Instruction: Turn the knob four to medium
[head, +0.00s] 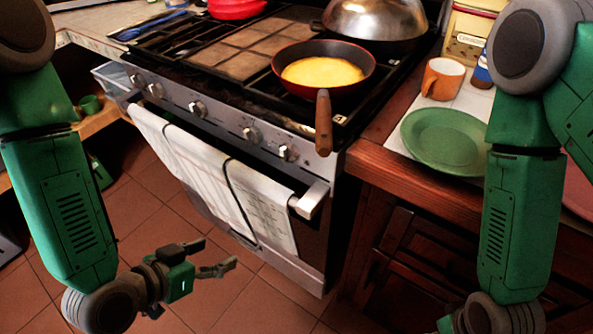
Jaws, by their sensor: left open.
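The stove's front panel carries a row of several silver knobs. The knob at the far right (287,152) sits below the pan handle, and the second knob from the right (251,134) is just left of it. No number labels or settings can be read. My left gripper (220,252) is open and empty, low over the floor in front of the oven, well apart from the knobs. My right arm comes down at the right, with its gripper out of the picture.
The oven handle (310,200) with hanging towels (190,160) juts out below the knobs. A red frying pan (325,95) holds yellow food, its wooden handle (323,125) overhanging the panel. A green plate (445,140) and orange mug (441,78) stand on the right counter.

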